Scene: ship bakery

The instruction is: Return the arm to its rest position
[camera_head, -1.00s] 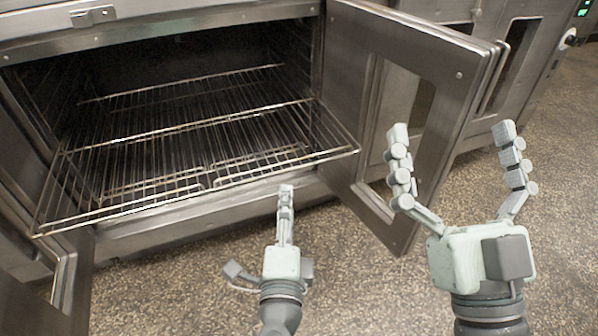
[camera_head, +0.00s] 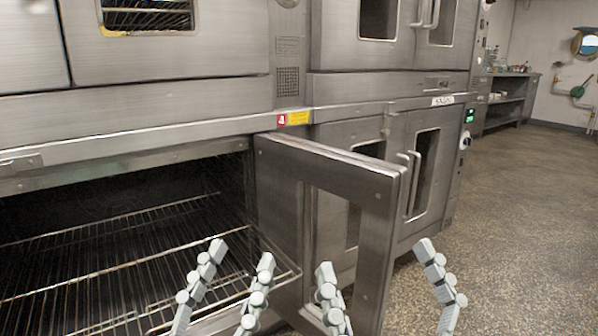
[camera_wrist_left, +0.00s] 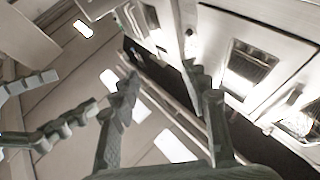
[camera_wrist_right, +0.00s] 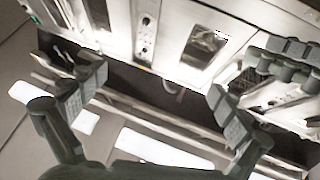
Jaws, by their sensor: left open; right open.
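My left gripper (camera_head: 242,255) is at the bottom middle of the head view, fingers up and apart, with nothing between them. It overlaps the right end of the oven racks in the picture; I cannot tell the gap. My right gripper (camera_head: 374,257) stands beside it to the right, fingers spread wide and empty, partly over the open oven door's lower part. In the left wrist view the left fingers (camera_wrist_left: 162,82) are apart and empty. In the right wrist view the right fingers (camera_wrist_right: 155,92) are also apart and empty. Both palms and arms are hidden in the head view.
The lower oven (camera_head: 122,158) is open, with wire racks (camera_head: 120,268) inside and one reaching out. Its steel door (camera_head: 280,195) swings out near both grippers. Closed ovens (camera_head: 345,135) stand behind. Speckled floor (camera_head: 510,210) is clear at right. A shelf unit (camera_head: 512,98) stands far back.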

